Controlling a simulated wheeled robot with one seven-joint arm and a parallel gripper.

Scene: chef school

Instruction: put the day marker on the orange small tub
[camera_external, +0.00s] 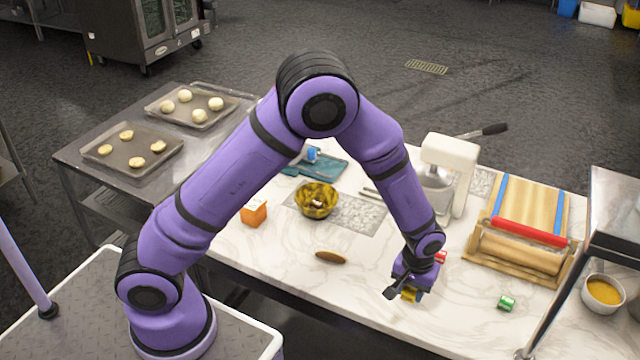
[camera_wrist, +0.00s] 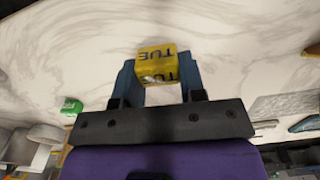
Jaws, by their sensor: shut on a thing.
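The day marker (camera_wrist: 157,66) is a yellow block with dark "TUE" lettering. My gripper (camera_wrist: 157,82) is shut on it, one blue finger on each side. In the external view my gripper (camera_external: 403,289) hangs low over the front of the marble counter, with the yellow marker (camera_external: 411,296) just showing beneath it. I cannot tell how far the marker is above the counter. The orange small tub (camera_external: 254,213) stands on the counter well to the left of my gripper, beyond a brown oval item.
A wooden board (camera_external: 520,215) and white mixer (camera_external: 450,165) stand behind.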

